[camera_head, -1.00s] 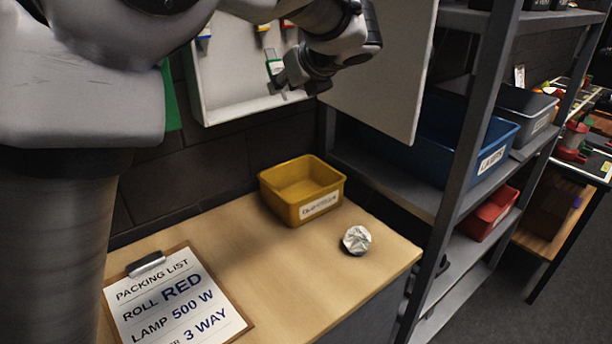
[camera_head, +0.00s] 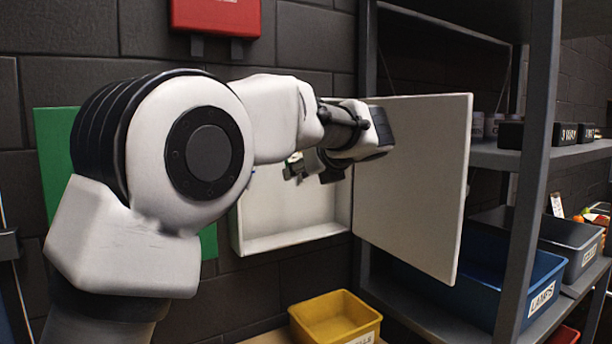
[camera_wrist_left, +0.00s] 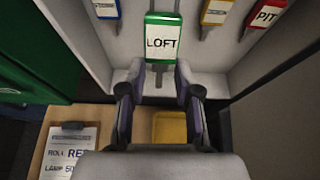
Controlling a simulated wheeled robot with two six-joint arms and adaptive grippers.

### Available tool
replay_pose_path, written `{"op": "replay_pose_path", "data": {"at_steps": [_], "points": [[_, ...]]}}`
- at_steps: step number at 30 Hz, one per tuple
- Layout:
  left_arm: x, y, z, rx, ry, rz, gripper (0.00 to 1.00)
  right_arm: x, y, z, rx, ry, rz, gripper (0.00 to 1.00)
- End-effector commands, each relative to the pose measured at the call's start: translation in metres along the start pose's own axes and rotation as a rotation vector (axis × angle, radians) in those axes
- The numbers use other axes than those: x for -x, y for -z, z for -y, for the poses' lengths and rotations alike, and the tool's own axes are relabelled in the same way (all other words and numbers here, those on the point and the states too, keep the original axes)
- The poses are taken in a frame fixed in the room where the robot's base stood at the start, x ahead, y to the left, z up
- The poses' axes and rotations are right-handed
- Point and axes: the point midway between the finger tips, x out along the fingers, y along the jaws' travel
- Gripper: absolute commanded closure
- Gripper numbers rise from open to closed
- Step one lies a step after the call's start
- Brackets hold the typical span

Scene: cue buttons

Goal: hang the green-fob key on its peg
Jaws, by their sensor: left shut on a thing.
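The green-fob key (camera_wrist_left: 163,45), labelled LOFT, is upright between the fingers of my left gripper (camera_wrist_left: 161,88) in the left wrist view. My arm hides the cabinet's upper part. My right gripper is out of view.
Blue (camera_wrist_left: 106,9), yellow (camera_wrist_left: 214,12) and red PIT (camera_wrist_left: 265,13) fobs hang on either side of the green one. The open cabinet door (camera_head: 420,185) stands to the right, beside the shelf rack (camera_head: 540,150). A yellow bin (camera_head: 340,318) sits below.

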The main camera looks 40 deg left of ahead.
Motion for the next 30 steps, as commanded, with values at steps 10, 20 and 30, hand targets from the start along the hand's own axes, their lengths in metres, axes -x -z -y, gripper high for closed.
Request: {"op": "replay_pose_path", "data": {"at_steps": [10,20,30], "points": [[-0.025,-0.007,0.000,0.001,0.000,-0.001,1.00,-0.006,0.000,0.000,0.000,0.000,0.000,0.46],[-0.045,-0.017,0.000,-0.001,0.000,-0.001,1.00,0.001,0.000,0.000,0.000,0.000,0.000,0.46],[-0.051,-0.016,0.000,0.000,0.000,0.000,1.00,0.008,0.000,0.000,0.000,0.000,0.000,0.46]]}}
